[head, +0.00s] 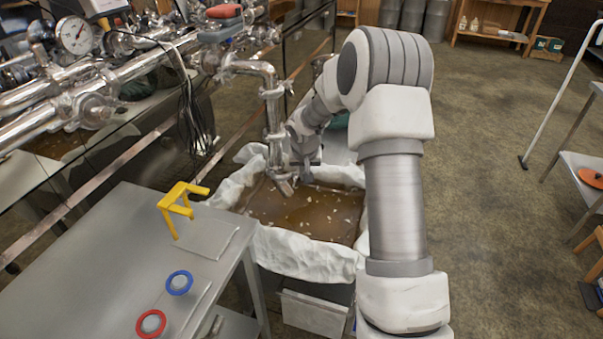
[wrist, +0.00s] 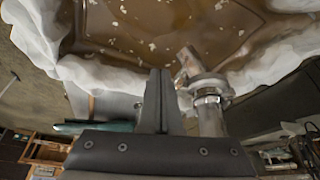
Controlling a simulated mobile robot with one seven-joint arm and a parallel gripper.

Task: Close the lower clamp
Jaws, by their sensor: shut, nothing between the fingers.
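A shiny metal pipe (head: 271,115) drops from the overhead pipework to an angled spout (head: 285,186) above a cloth-lined tank (head: 300,245) of brown liquid. In the wrist view the pipe shows a ringed metal joint (wrist: 208,88) just above the spout (wrist: 188,62); this looks like the lower clamp. I cannot tell from its blurred shape whether it is open or shut. My gripper (wrist: 160,75) is shut and empty, with its fingers close beside the joint, to its left in the wrist view. I cannot tell whether they touch. In the head view my arm partly hides the gripper.
A steel table (head: 95,240) at left holds a yellow stand (head: 180,205), a blue ring (head: 179,283) and a red ring (head: 151,324). Pipes with a gauge (head: 76,34) and a red handle (head: 224,11) run above. Open floor (head: 500,150) lies to the right.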

